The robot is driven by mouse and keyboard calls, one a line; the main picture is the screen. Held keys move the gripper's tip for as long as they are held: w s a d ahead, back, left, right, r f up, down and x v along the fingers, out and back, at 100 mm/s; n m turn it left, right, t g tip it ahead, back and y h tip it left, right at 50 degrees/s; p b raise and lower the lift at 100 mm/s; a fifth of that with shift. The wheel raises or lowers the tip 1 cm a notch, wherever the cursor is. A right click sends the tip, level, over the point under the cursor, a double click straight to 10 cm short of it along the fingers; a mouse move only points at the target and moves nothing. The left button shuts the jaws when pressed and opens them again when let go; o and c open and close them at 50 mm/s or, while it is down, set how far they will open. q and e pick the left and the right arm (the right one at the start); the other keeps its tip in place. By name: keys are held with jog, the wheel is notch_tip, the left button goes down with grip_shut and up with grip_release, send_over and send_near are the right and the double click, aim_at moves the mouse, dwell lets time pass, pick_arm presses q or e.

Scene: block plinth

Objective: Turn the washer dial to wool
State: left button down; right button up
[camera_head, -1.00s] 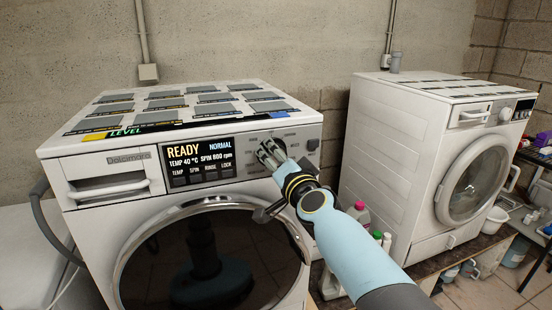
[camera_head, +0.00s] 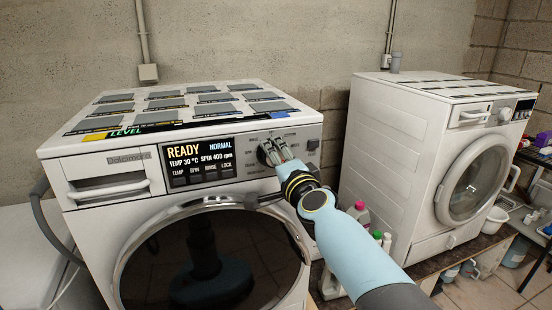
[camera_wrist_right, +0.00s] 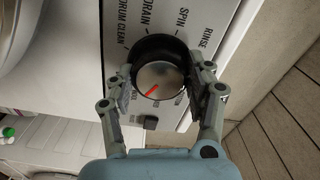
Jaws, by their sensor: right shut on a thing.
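The washer dial (camera_head: 263,156) is a round dark knob on the control panel of the near white washer (camera_head: 85,225). In the right wrist view the dial (camera_wrist_right: 160,76) has a silver face with a red mark toward the lower left, among printed programme labels. The label by the mark is too small or covered to read. My right gripper (camera_head: 272,150) is shut on the dial, one finger on each side, as the wrist view shows. The display (camera_head: 199,161) reads READY, NORMAL, TEMP 30 °C, SPIN 400 rpm. My left gripper is out of view.
A square black button (camera_wrist_right: 149,122) sits beside the dial. Flat panels cover the washer's top. A second white machine (camera_head: 395,165) stands at the right, with bottles (camera_head: 358,212) in the gap between. A concrete wall is behind.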

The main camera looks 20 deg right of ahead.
jog(key=shift+f, duration=0.1)
jog(key=o, duration=1.2)
jog(key=shift+s, duration=0.15)
jog(key=s, duration=1.1)
jog(key=shift+s+d, duration=0.25)
jog(key=shift+s, duration=0.15)
